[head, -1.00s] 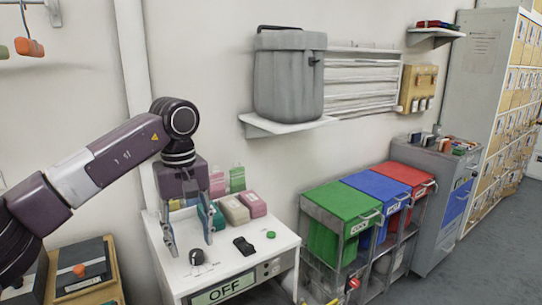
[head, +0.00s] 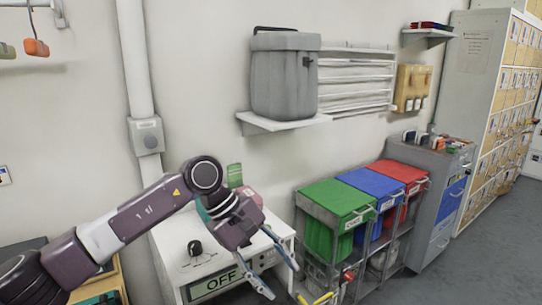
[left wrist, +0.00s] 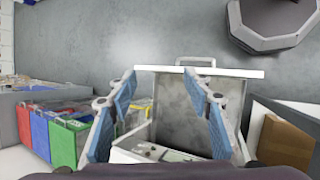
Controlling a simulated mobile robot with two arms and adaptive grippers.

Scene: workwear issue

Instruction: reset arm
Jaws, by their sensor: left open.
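My left gripper (head: 283,280) reaches in from the left across the white cabinet. Its two blue-padded fingers are spread, with nothing between them, and point down past the cabinet's front right edge. It also shows open and empty in the left wrist view (left wrist: 159,76). The white cabinet (head: 172,246) has a black knob (head: 195,248) on top and a display reading OFF (head: 213,285) on its front. My gripper and wrist hide much of the cabinet top. My right gripper is in neither view.
Green (head: 335,196), blue (head: 370,184) and red (head: 401,172) lidded bins stand in a rack right of the cabinet. A grey container (head: 284,80) sits on a wall shelf above. A grey drawer cabinet (head: 432,190) stands farther right. Open floor (head: 490,262) lies at the right.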

